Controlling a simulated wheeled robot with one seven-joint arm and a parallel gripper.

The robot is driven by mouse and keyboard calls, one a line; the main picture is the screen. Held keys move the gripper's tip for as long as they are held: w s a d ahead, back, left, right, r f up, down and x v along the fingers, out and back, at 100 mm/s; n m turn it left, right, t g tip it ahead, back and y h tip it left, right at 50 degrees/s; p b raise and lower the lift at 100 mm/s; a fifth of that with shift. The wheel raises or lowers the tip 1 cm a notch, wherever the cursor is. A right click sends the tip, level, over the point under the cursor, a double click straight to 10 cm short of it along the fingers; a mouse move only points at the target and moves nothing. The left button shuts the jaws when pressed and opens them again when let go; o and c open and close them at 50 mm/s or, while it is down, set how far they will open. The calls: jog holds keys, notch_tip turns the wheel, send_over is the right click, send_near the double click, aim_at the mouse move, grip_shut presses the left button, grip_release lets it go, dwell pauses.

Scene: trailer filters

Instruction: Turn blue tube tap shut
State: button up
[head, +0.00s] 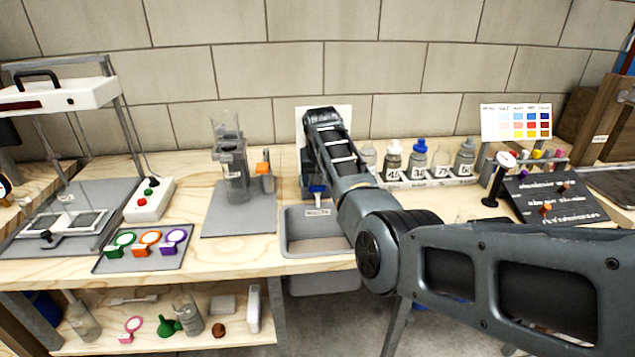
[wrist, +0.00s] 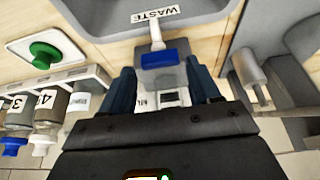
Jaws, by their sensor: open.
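The blue tube tap (head: 317,189) shows at the back edge of the sink, just below my arm. In the wrist view the blue tap (wrist: 158,59) lies crosswise on a pale tube, just beyond and between my fingertips. My gripper (wrist: 162,84) is open, with one dark blue finger on each side and a clear, labelled part behind the tap between them. I see no finger touching the tap. In the head view my arm hides the fingers and whatever is behind the tap.
The grey sink (head: 287,240) with a WASTE label lies in front of the tap. A tall clear cylinder (head: 228,150) on a grey mat stands to its left. Several labelled bottles (head: 418,158) stand in a rack to the right, close to my arm.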

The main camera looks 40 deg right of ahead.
jog(key=v, duration=0.5)
jog(key=shift+s+a+r, duration=0.1)
jog(key=shift+r, duration=0.2)
